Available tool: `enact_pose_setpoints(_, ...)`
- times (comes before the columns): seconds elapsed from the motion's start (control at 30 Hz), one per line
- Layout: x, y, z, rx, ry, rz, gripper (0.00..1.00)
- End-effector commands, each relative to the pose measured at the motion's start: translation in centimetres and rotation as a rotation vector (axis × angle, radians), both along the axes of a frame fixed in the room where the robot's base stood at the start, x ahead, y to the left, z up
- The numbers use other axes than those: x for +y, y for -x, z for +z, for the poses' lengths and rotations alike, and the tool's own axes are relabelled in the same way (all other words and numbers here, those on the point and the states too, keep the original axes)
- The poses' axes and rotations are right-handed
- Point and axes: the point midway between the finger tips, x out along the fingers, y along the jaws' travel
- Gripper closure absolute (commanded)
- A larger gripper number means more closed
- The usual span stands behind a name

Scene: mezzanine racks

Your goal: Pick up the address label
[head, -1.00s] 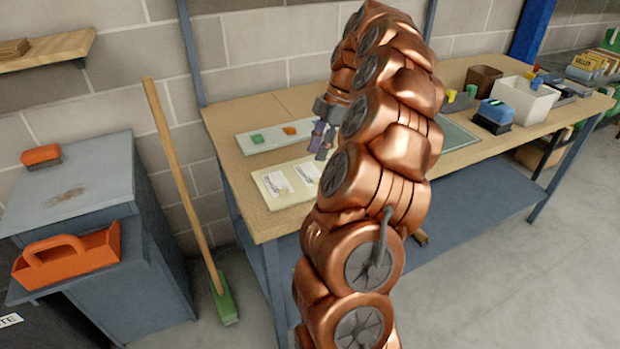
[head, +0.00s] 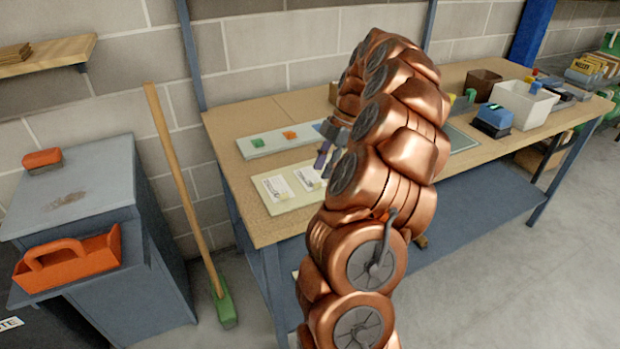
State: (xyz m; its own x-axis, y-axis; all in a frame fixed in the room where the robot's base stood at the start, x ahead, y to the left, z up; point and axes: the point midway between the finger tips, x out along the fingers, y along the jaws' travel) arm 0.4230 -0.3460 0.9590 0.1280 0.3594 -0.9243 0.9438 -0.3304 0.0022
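Two white cards with print, which look like address labels, lie side by side on a pale cream board (head: 285,205) on the workbench. The left label (head: 278,188) is in full view; the right label (head: 309,178) lies close to my gripper. My gripper (head: 325,166) is above the right part of the board, with its fingers pointing down. My copper arm hides part of the gripper and the right end of the board. I cannot tell whether the fingers are open or touch anything.
Behind the board, a pale strip (head: 262,149) holds a green piece (head: 257,142) and an orange piece (head: 290,135). To the right stand a blue stamp-like block (head: 494,117) and a white bin (head: 522,104). A broom (head: 180,180) leans left of the workbench (head: 235,172).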

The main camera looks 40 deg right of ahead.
Motion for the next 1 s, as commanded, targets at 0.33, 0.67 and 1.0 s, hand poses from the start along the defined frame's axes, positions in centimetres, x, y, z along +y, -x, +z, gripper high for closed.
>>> enact_pose_setpoints(0.33, 1.4, -0.1, -3.0, 0.005, -0.005, 0.003, 0.67)
enact_pose_setpoints(0.67, 1.6, -0.3, -3.7, 0.001, -0.002, 0.001, 0.67)
enact_pose_setpoints(1.0, 1.6, -0.3, -3.7, 0.001, -0.001, 0.002, 1.0)
